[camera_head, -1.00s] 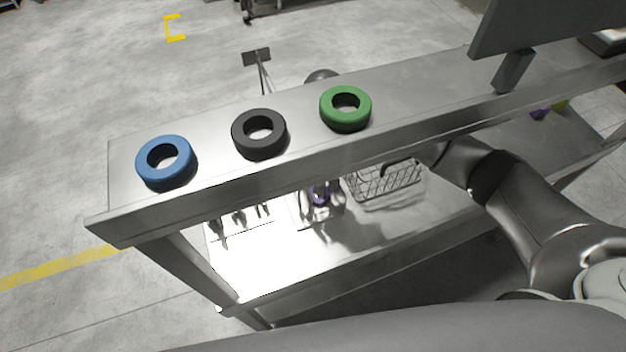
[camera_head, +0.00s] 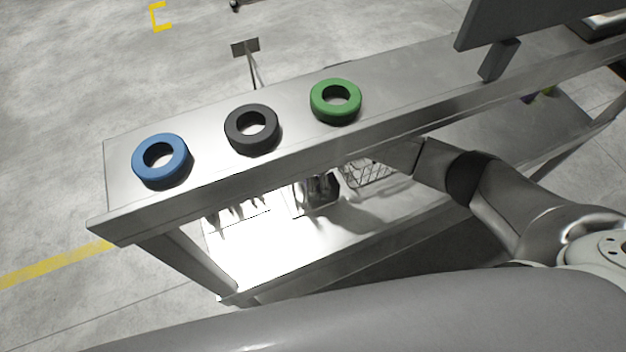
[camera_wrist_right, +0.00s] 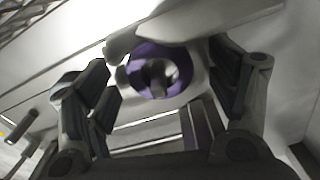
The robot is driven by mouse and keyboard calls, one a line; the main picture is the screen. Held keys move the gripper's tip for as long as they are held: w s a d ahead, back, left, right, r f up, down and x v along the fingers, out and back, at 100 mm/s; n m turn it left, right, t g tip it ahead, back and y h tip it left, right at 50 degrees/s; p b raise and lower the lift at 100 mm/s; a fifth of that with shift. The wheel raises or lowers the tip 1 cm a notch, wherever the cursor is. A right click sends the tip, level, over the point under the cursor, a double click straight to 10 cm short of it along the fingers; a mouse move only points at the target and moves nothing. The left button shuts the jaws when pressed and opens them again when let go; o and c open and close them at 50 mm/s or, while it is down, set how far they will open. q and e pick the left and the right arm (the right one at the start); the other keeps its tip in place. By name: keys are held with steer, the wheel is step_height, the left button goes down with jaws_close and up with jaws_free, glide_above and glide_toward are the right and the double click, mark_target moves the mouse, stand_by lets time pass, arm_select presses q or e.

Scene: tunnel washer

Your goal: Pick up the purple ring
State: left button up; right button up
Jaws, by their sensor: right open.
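The purple ring (camera_wrist_right: 181,64) shows in the right wrist view, upper middle, around a greyish post or knob. Pale rounded shapes sit beside it. My right gripper (camera_wrist_right: 160,72) is open, with one finger on each side of the ring; whether they touch it I cannot tell. The purple ring is hidden there. My left gripper is not in view.
On the upper board (camera_head: 420,90) lie a blue ring (camera_head: 147,173), a black ring (camera_head: 238,141) and a green ring (camera_head: 322,110). A dark panel (camera_head: 535,22) rises at upper right.

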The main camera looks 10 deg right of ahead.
steer(key=shift+f, duration=0.1)
steer(key=c, duration=1)
steer(key=shift+c, duration=0.2)
steer(key=shift+w+r, duration=0.1)
steer(key=shift+r, duration=0.45)
step_height(320, 180, up, 10)
steer(key=r+b, duration=0.1)
steer(key=b, duration=0.1)
steer(key=shift+w+d+b, duration=0.95)
steer(key=shift+w+b, duration=0.3)
steer(key=shift+w, duration=1.55)
steer(key=shift+w+d+b, duration=0.95)
steer(key=shift+w+b, duration=0.25)
steer(key=shift+w, duration=1.65)
steer(key=shift+w+d+b, duration=0.95)
steer(key=shift+w+b, duration=0.3)
steer(key=shift+w, duration=1.55)
